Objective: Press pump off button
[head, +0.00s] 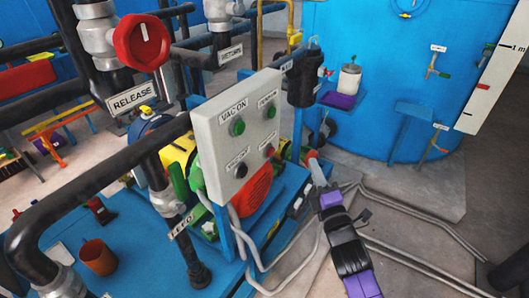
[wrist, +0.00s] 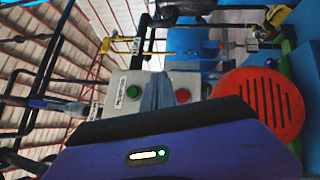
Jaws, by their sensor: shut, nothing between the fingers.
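A pale grey control box (head: 213,133) stands in the middle of the head view, with two green buttons above two lower ones. The lower right button is red (head: 269,150); its label is too blurred to read and I take it as the pump off button. The upper left label reads VAC ON. My gripper (head: 316,172) is shut and empty, to the right of the box and apart from it. In the wrist view the shut fingers (wrist: 158,92) cover part of the box, between a green button (wrist: 133,91) and a red button (wrist: 183,96).
A red round motor cover (head: 254,190) sits below the box, on a blue frame. Black pipes (head: 105,170) and a red RELEASE valve knob (head: 141,42) are at left. A dark cylinder (head: 301,85) stands behind the box. Pale hoses run across the floor below my arm.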

